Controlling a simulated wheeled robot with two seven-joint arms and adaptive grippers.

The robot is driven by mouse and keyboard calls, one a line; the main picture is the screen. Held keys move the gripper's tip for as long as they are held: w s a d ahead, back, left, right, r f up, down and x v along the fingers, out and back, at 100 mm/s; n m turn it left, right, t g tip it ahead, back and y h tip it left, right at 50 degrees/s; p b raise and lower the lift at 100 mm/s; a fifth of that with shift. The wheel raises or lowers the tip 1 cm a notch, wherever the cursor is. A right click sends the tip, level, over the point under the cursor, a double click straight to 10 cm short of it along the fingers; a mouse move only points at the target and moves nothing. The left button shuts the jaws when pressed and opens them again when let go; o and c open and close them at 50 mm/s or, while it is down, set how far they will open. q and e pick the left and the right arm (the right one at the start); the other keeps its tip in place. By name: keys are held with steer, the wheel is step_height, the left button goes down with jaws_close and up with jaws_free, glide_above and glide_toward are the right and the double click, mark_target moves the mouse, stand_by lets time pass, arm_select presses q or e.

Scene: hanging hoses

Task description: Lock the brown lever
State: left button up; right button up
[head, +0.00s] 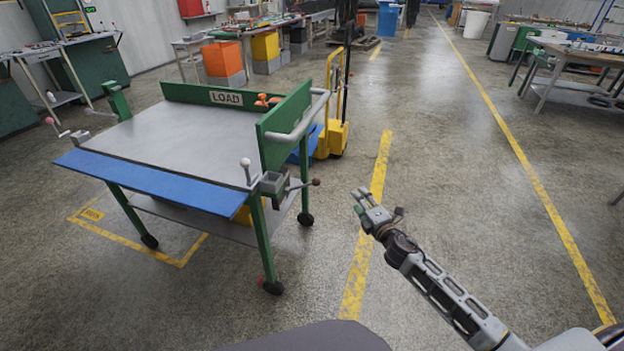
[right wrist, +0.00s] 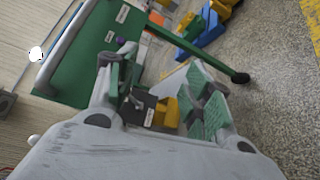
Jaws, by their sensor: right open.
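The brown lever (head: 315,182) is a short rod with a dark brown knob. It sticks out to the right from a grey bracket (head: 272,184) at the front right corner of the green cart (head: 282,135). An upright lever with a white knob (head: 245,163) stands beside it. My right gripper (head: 362,199) is open and empty, to the right of the cart and apart from the brown knob. In the right wrist view its fingers (right wrist: 158,92) are spread, with green pads. I cannot make out the brown lever there. My left gripper is not in view.
The cart has a grey top, a blue front flap (head: 150,182) and a grey side handle (head: 300,125).

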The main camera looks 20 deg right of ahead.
mark_target(319, 185)
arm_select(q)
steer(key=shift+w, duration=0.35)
arm_select(e)
steer(key=s+a+r+n+y, duration=0.1)
steer(key=a+n+y, duration=0.4)
steer(key=a+n, duration=0.2)
steer(key=shift+r+n+y, duration=0.4)
steer(key=shift+n, duration=0.2)
steer(key=shift+s, duration=0.1)
steer(key=shift+x, duration=3.65)
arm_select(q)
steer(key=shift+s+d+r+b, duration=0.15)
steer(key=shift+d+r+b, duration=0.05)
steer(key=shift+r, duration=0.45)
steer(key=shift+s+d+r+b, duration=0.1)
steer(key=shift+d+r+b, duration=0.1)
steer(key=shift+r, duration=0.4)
arm_select(e)
steer(key=shift+f+x, duration=0.1)
steer(key=shift+x, duration=1.5)
steer(key=shift+f+x, duration=0.15)
steer(key=shift+x, duration=1.5)
steer(key=shift+a, duration=0.1)
